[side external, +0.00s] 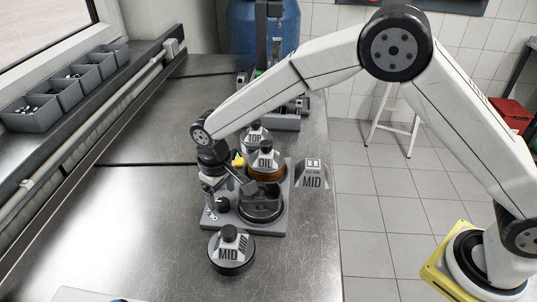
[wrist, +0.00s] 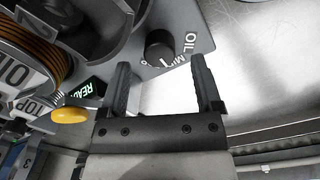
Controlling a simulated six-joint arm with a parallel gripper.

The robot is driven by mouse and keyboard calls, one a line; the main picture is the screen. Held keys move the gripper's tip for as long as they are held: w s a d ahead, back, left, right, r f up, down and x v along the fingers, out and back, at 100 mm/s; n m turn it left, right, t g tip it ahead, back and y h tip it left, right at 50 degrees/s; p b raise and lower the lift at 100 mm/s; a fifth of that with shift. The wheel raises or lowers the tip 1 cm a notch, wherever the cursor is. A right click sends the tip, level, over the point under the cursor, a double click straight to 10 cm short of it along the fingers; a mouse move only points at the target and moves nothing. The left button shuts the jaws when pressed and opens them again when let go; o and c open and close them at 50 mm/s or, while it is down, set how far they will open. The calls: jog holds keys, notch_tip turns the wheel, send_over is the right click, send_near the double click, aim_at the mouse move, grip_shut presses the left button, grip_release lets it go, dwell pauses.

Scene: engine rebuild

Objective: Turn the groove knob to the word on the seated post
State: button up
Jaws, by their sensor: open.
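The groove knob (wrist: 160,48) is a short black cylinder on a grey plate with white words around it; OIL and part of another word can be read. In the side view the knob (side external: 222,204) stands at the fixture's front left. Its groove direction cannot be told. My gripper (wrist: 160,66) is open and empty, and the knob shows beyond and between its two fingers, with no visible contact. In the side view my gripper (side external: 214,187) is just above and behind the knob. A post marked OIL (side external: 265,161) stands on a copper-coloured ring on the fixture.
A part marked TOP (side external: 255,137) stands behind the OIL post. A part marked MID (side external: 230,254) sits in front of the fixture, and another MID tag (side external: 312,181) is at right. A yellow button (wrist: 70,116) and a green READY display (wrist: 80,90) are near my gripper.

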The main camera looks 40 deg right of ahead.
aim_at(223, 205)
jog(key=shift+f, duration=1.35)
grip_shut()
jog(key=shift+n, duration=0.4)
jog(key=n, duration=0.5)
jog(key=shift+d, duration=0.1)
jog(key=n, duration=0.5)
